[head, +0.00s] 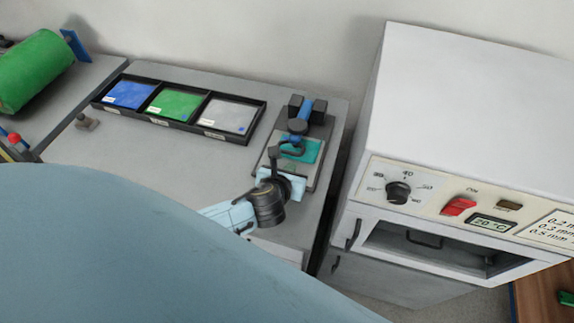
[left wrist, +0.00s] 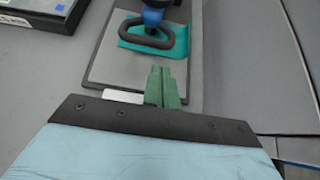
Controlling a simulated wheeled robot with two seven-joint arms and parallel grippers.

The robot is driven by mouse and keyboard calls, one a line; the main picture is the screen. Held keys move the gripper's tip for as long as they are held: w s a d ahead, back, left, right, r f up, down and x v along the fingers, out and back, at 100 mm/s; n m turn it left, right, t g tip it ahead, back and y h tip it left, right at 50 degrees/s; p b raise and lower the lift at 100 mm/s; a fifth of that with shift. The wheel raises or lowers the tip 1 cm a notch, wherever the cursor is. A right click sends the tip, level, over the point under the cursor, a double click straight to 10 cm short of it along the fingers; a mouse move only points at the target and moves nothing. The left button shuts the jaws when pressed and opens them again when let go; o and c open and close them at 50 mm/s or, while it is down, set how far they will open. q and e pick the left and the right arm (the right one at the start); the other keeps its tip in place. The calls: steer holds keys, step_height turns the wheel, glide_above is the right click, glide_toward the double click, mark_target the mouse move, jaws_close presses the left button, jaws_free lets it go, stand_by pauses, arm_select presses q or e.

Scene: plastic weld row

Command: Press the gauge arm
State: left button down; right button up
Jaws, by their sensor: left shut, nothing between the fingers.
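The gauge stands at the back right of the grey bench in the head view. Its blue arm (head: 303,117) rises from a dark base, with a dark loop handle at its front end. A teal piece (head: 311,151) lies under the handle on the grey plate (head: 269,150). In the left wrist view the blue arm (left wrist: 153,14), the loop handle (left wrist: 146,41) and the teal piece (left wrist: 181,43) show at the top. My left gripper (left wrist: 163,70) is shut and empty, its green fingertips just in front of the handle and apart from it in the picture. My right gripper is out of view.
A black tray (head: 188,127) with blue, green and light grey sheets lies left of the gauge. A white oven-like machine (head: 470,100) with a dial and red switch stands at the right. A green roll (head: 35,72) is at far left. The bench's middle is clear.

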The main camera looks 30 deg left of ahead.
arm_select(q)
steer(key=x, duration=0.4)
steer(key=shift+b, duration=0.3)
steer(key=shift+w+f, duration=0.2)
steer(key=shift+w, duration=0.2)
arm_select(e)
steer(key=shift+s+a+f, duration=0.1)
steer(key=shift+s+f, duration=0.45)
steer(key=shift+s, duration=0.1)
arm_select(q)
steer(key=shift+r, duration=0.1)
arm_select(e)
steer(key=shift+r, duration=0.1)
